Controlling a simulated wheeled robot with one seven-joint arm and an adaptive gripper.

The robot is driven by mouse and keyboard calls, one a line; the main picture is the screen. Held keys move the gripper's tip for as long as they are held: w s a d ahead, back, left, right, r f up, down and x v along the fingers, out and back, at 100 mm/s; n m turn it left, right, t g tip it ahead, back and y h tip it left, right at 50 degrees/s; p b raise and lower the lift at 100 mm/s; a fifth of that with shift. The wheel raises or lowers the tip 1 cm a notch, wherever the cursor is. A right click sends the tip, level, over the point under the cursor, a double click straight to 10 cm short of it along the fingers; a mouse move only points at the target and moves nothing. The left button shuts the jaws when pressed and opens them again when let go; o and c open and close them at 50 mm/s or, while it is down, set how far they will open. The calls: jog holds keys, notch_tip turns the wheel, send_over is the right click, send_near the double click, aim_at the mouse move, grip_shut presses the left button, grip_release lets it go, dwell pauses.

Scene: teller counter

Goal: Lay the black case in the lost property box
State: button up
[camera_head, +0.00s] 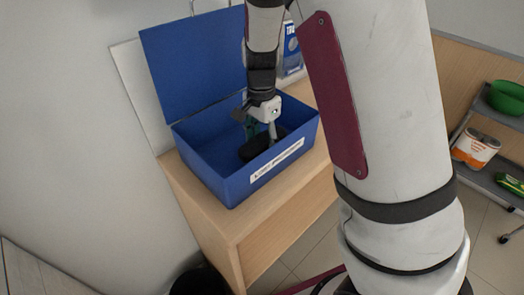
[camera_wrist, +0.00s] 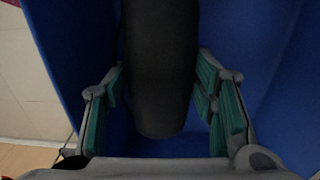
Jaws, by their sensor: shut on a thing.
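The blue lost property box (camera_head: 222,188) stands on a wooden counter with its lid raised and a white label on its front. The black case (camera_head: 250,148) is inside the box's walls in the head view, low down; I cannot tell whether it touches the floor of the box. My gripper (camera_head: 258,132) reaches down into the box and is shut on the case. In the wrist view the case (camera_wrist: 160,75) lies lengthwise between the green finger pads of my gripper (camera_wrist: 162,95), with the blue box (camera_wrist: 275,65) around it.
The wooden counter (camera_head: 235,225) has a bare strip in front of the box. The raised lid (camera_head: 190,65) stands close to my arm. A blue printed item (camera_head: 292,52) is behind the box. A shelf trolley (camera_head: 480,175) with a green bowl (camera_head: 507,97) stands at right.

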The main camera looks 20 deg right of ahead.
jog(key=shift+f, duration=2.45)
jog(key=shift+f, duration=0.1)
jog(key=o, duration=0.9)
